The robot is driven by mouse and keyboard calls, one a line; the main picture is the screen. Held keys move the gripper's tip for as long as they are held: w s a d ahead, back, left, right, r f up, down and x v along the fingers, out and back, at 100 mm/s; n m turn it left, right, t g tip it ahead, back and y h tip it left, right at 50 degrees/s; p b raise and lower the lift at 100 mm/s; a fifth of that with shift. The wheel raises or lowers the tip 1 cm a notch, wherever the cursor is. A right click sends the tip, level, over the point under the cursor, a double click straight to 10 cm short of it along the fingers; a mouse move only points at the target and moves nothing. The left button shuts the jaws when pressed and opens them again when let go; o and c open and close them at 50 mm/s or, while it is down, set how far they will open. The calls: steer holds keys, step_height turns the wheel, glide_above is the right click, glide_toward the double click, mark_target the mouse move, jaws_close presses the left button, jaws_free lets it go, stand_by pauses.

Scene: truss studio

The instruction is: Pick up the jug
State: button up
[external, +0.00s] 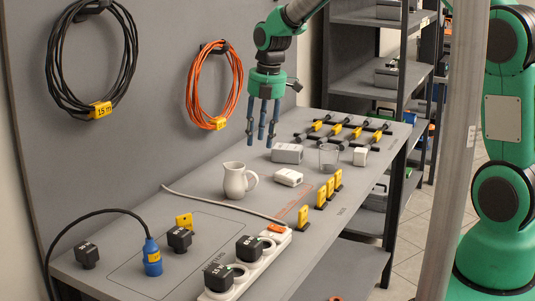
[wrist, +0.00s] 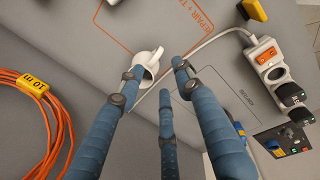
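The white jug (external: 237,180) stands upright on the grey workbench (external: 215,215), its handle toward the right in the external view. In the wrist view the jug (wrist: 144,64) shows from above, partly covered by a blue finger. My gripper (external: 263,135) hangs above the bench, fingers pointing down, higher than the jug and off to its right in the external view. Its blue fingers (wrist: 157,95) are spread apart with nothing between them. The jug is clear of the fingers in the external view.
A power strip (external: 247,268) with black plugs lies at the front. A glass (external: 329,157), white boxes (external: 287,153) and yellow tags (external: 321,196) stand right of the jug. An orange cable coil (external: 214,85) hangs on the wall panel. A white cable runs beside the jug.

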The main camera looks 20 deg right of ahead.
mark_target(256, 175)
steer(key=shift+w+a+f+b, duration=0.1)
steer(key=shift+w+f+b, duration=0.1)
steer(key=shift+f, duration=1.2)
steer(key=shift+w+a+f+b, duration=0.1)
steer(key=shift+a+f+b, duration=0.05)
steer(key=shift+f, duration=1.3)
steer(key=shift+w+a+f+b, duration=0.1)
steer(key=shift+w+f+b, duration=0.1)
steer(key=shift+f, duration=1.2)
steer(key=shift+w+a+f+b, duration=0.15)
steer(key=shift+f+b, duration=0.1)
steer(key=shift+f, duration=1.05)
steer(key=shift+w+f+b, duration=0.1)
steer(key=shift+f+b, duration=0.15)
steer(key=shift+f, duration=1.05)
steer(key=shift+c, duration=0.3)
jaws_close()
steer(key=shift+r, duration=0.1)
